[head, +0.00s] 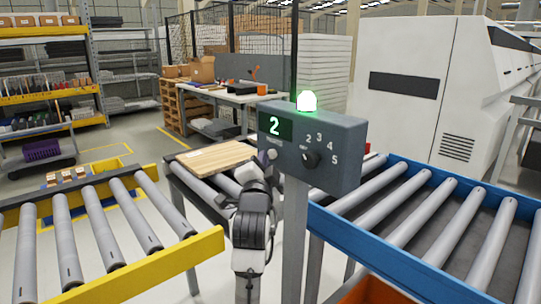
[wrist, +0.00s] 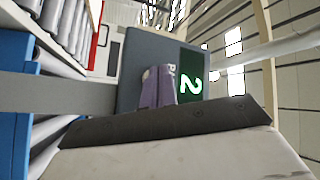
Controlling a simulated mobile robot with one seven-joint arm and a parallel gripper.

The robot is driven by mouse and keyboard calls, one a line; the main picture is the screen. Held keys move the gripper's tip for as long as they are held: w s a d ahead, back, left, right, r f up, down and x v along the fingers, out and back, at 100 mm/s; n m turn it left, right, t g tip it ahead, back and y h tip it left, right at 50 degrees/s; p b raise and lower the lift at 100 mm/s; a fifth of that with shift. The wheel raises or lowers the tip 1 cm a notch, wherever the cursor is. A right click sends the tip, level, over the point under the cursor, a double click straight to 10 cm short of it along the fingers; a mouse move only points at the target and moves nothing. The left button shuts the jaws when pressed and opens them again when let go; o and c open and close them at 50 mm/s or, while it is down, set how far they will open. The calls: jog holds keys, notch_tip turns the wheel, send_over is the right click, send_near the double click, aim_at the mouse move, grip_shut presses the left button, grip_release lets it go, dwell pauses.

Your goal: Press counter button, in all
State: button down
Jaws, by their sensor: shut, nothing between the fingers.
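The counter box (head: 312,148) is a grey panel on a post, with a green lit "2" on its display (head: 274,126). A dial (head: 311,158) with numbers around it sits to the right. A small round light button (head: 272,155) lies below the display. My gripper (wrist: 166,72) is shut and empty, its fingers standing against the box face in the wrist view. The display (wrist: 191,85) shows right beside them there. A pale round edge, likely the button, shows at the fingertips; I cannot tell whether they touch it. In the head view my arm reaches up to the box's lower left.
A green lamp (head: 307,101) glows on top of the box. A wooden board (head: 215,158) lies on rollers behind my arm. A yellow-framed roller conveyor (head: 105,235) stands left, a blue-framed one (head: 420,215) right. A workbench (head: 235,97) stands behind.

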jog(key=shift+w+d, duration=0.3)
jog(key=shift+d, duration=0.15)
dwell(0.6)
jog(key=shift+a, duration=0.1)
jog(key=shift+s+a, duration=0.55)
jog(key=shift+a, duration=0.1)
jog(key=shift+s+a+b, duration=0.2)
jog(key=shift+s+a, duration=0.55)
jog(key=shift+a, duration=0.3)
jog(key=shift+s+a+b, duration=0.15)
jog(key=shift+s+a, duration=0.55)
jog(key=shift+a, duration=0.3)
